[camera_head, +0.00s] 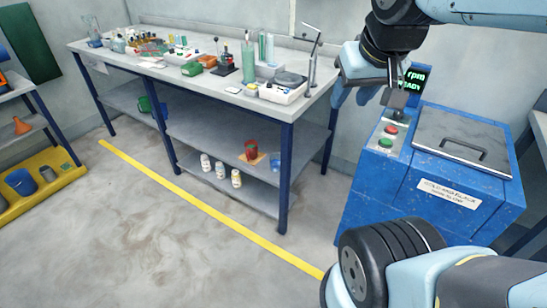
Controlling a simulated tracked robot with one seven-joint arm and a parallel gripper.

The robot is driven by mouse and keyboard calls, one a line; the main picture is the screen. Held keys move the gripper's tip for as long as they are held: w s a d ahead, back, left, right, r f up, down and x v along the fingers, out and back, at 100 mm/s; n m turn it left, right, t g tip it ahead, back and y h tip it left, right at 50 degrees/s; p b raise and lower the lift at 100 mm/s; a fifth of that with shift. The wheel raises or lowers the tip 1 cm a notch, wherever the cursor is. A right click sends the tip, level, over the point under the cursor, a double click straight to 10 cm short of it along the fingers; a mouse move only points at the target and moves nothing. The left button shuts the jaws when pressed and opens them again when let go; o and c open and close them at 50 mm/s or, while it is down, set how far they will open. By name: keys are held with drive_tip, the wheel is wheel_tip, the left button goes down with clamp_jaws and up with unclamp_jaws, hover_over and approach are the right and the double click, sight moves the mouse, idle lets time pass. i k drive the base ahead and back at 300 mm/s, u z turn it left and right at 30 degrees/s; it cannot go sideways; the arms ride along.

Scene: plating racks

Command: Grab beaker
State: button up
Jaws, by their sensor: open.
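I cannot tell for sure which vessel is the beaker. A clear, bluish glass vessel (93,40) stands at the far left end of the bench top. A red cup-like vessel (251,150) stands on an orange patch on the lower shelf, with a small bluish clear vessel (275,163) to its right. My gripper (396,100) is open, at the upper right, in front of the blue machine's control panel and well apart from these vessels. Its fingers point down and are partly hidden by each other. I see nothing held between them.
The grey bench (150,66) has blue legs and carries bottles, tubes and a scale (284,88). Several white bottles (220,170) stand on its lower shelf. The blue machine (430,190) has a closed grey lid. A yellow tray (45,189) lies at left. The floor is clear.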

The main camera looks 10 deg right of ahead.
sight(275, 158)
drive_tip(key=u, duration=0.25)
drive_tip(key=i, duration=0.15)
drive_tip(key=z, duration=2.7)
drive_tip(key=k, duration=0.8)
drive_tip(key=u, duration=1.55)
drive_tip(key=i, duration=0.9)
drive_tip(key=u, duration=0.15)
